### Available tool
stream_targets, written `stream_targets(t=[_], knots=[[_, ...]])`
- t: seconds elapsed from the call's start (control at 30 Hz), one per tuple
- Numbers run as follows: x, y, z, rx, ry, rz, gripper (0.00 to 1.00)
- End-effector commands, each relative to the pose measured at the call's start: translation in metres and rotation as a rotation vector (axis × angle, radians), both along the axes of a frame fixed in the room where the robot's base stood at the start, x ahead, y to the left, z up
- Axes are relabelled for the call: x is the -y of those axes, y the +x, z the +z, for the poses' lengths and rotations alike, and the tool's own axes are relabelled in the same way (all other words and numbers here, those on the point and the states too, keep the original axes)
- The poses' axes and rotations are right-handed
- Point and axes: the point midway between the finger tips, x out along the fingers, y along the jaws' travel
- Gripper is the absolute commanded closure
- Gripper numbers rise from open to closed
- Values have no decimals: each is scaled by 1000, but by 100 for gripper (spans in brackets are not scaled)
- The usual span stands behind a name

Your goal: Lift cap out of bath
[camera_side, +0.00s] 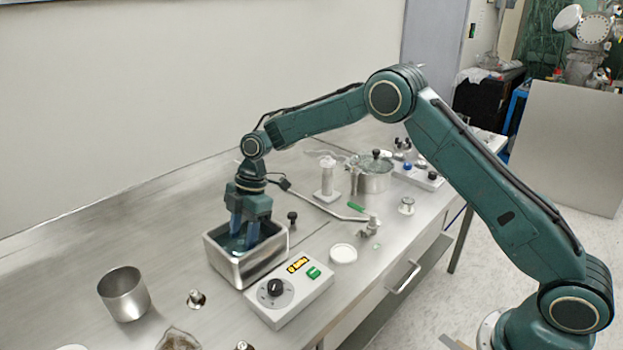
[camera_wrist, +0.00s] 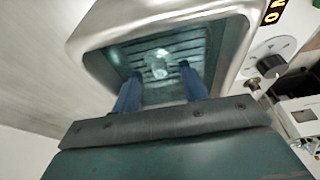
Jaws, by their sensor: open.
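The bath is an open metal tank (camera_side: 249,269) left of centre on the bench, with bluish liquid inside; its rim also shows in the wrist view (camera_wrist: 165,20). In the wrist view a pale, glassy piece (camera_wrist: 158,64), which looks like the cap, lies in the bath over a slatted rack. Its outline is blurred. My gripper (camera_side: 238,240) points down into the bath, with its fingertips inside the walls. In the wrist view my gripper (camera_wrist: 158,85) is open, its two blue fingers apart, with the pale piece between and slightly beyond the tips. The side view hides the cap.
A control box (camera_side: 289,288) with a dial and lit display stands against the bath's front right. A metal beaker (camera_side: 124,294) and a small metal fitting (camera_side: 196,299) stand to the left. A white dish (camera_side: 343,254), a rod and a lidded pot (camera_side: 372,176) are to the right.

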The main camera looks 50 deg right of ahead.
Motion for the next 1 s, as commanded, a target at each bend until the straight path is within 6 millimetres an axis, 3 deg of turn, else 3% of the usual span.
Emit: stream_targets(t=[0.17, 0.63, 0.67, 0.87, 1.0], knots=[[-4, 0, -10, 1, 0, 1, 57], [-3, 0, -10, 1, 0, 0, 57], [-3, 0, -10, 1, 0, 0, 59], [-3, 0, -10, 1, 0, 0, 98], [-3, 0, -10, 1, 0, 0, 100]])
